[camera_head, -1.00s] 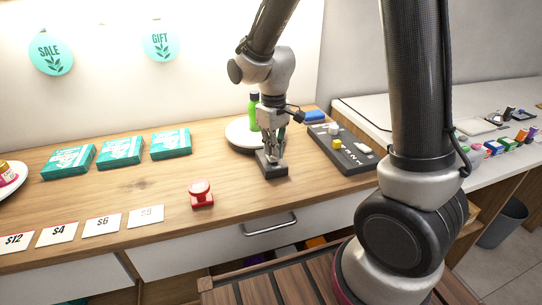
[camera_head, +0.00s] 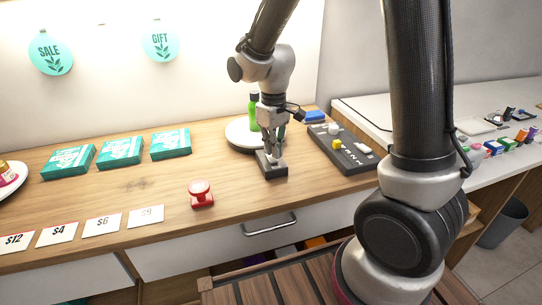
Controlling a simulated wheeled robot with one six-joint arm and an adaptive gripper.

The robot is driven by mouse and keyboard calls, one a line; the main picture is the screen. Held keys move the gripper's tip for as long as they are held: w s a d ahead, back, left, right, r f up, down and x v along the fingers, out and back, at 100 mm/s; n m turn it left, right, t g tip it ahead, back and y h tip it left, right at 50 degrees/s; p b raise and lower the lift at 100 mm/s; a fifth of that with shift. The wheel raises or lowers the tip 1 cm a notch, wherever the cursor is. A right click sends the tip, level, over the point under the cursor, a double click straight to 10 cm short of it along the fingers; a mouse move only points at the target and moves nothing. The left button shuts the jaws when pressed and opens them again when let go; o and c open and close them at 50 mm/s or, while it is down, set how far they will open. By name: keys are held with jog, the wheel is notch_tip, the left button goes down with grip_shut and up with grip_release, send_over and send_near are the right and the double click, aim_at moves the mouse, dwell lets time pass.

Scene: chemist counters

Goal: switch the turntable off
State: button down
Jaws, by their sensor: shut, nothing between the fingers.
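The turntable (camera_head: 238,134) is a white round disc on a dark base, at the back of the wooden counter. A green bottle with a dark cap (camera_head: 254,112) stands on it, partly hidden by my gripper. A small dark switch box (camera_head: 272,172) sits on the counter in front of the turntable. My gripper (camera_head: 273,158) points down right over the box, shut and empty. Its fingertips are at or just above the box's top; I cannot tell whether they touch. They hide much of the box's top, so the switch's position cannot be told.
A dark panel with coloured knobs (camera_head: 342,148) lies right of the box, with a blue item (camera_head: 315,117) behind it. A red stamp-like object (camera_head: 201,194) stands at the front left. Teal boxes (camera_head: 120,151) and price cards (camera_head: 102,225) are further left.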

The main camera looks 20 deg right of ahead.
aim_at(274, 159)
jog(key=shift+r, duration=2.8)
jog(key=shift+s+d, duration=0.1)
jog(key=shift+s, duration=0.1)
jog(key=s+d+r+m+t, duration=0.2)
jog(key=s+d+r, duration=0.4)
jog(key=s, duration=0.3)
jog(key=s+d+r+m+t, duration=0.2)
jog(key=s+d+r+m, duration=0.2)
jog(key=s+d+r, duration=0.2)
jog(key=s+d, duration=0.2)
jog(key=s, duration=0.1)
jog(key=shift+s+d, duration=0.3)
jog(key=shift+d, duration=0.05)
